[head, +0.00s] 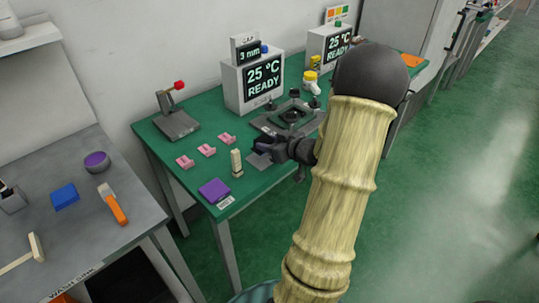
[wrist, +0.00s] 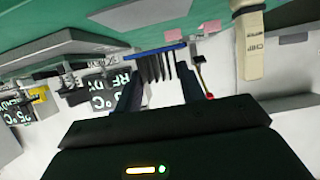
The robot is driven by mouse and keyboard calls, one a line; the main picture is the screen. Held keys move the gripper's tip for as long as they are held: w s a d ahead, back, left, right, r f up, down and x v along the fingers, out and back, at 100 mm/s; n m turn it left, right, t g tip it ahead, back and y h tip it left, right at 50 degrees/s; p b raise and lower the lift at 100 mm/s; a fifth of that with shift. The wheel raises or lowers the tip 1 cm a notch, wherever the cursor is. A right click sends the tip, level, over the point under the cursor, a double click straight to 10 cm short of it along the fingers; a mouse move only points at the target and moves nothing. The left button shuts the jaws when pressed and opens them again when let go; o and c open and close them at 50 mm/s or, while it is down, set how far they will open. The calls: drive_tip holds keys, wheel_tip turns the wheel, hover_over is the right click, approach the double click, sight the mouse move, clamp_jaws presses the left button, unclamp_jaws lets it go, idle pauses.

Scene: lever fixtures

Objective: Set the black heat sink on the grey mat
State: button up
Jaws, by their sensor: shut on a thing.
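My gripper (head: 272,148) is over the green table near its front right edge. In the wrist view, my gripper (wrist: 160,78) is shut on the black heat sink (wrist: 155,66), whose dark fins and blue-edged plate show between the fingers. In the head view the heat sink is a small dark shape, mostly merged with the fingers. The grey mat (head: 257,162) lies on the table just below and beside my gripper, partly covered by it. It seems to be the pale grey patch (wrist: 138,10) in the wrist view. The heat sink appears above the mat; contact cannot be told.
A cream tube (head: 236,163) stands close left of the mat, with a purple pad (head: 214,190) in front. Several pink clips (head: 207,150) lie to the left. A dark fixture (head: 290,117) and a display box (head: 254,82) stand behind. A red-knobbed lever (head: 177,112) is at back left.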

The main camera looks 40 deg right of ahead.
drive_tip(key=shift+f+b, duration=0.5)
drive_tip(key=shift+f, duration=1.3)
drive_tip(key=shift+f, duration=0.1)
drive_tip(key=o, duration=1)
